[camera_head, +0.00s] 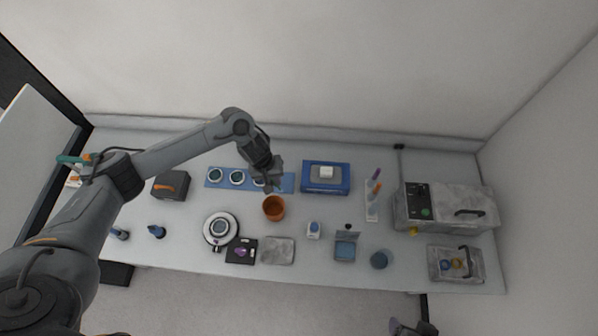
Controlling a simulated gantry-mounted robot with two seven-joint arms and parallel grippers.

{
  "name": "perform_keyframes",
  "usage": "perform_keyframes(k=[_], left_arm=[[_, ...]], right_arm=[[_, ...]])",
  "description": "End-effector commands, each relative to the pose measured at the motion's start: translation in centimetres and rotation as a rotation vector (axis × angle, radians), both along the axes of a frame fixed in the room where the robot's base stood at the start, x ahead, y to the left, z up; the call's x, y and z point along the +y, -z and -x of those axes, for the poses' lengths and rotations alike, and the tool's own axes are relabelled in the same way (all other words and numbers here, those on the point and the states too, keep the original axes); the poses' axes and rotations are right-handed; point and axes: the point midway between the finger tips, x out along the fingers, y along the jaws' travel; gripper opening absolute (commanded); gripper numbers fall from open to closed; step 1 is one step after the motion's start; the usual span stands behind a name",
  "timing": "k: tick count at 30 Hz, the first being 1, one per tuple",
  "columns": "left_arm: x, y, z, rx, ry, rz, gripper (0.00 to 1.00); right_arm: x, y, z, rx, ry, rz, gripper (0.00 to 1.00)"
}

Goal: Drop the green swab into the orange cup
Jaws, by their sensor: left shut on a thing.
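The orange cup (273,208) stands upright near the middle of the bench, its open mouth facing up. My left gripper (275,184) is just behind the cup and above the bench, at the right part of a blue mat. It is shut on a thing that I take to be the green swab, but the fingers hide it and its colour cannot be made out. A white rack (372,208) to the right holds swabs with orange and purple ends; no green one shows there. Part of my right gripper (412,328) shows at the bottom edge, its jaws unclear.
The blue mat (207,183) carries several round dark-rimmed discs. A blue box (325,178) stands right of the gripper. A round white instrument (220,229), a black tray (241,251) and a grey plate (277,251) lie in front. A large grey machine (445,207) fills the right.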

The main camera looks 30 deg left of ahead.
Motion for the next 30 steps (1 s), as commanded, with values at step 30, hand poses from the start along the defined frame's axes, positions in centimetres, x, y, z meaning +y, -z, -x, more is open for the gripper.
perform_keyframes(k=[30], left_arm=[[2.2,7.8,2.8,0.021,-0.024,0.028,0.00]], right_arm=[[-0.1,3.6,0.1,0.006,-0.002,0.005,0.74]])
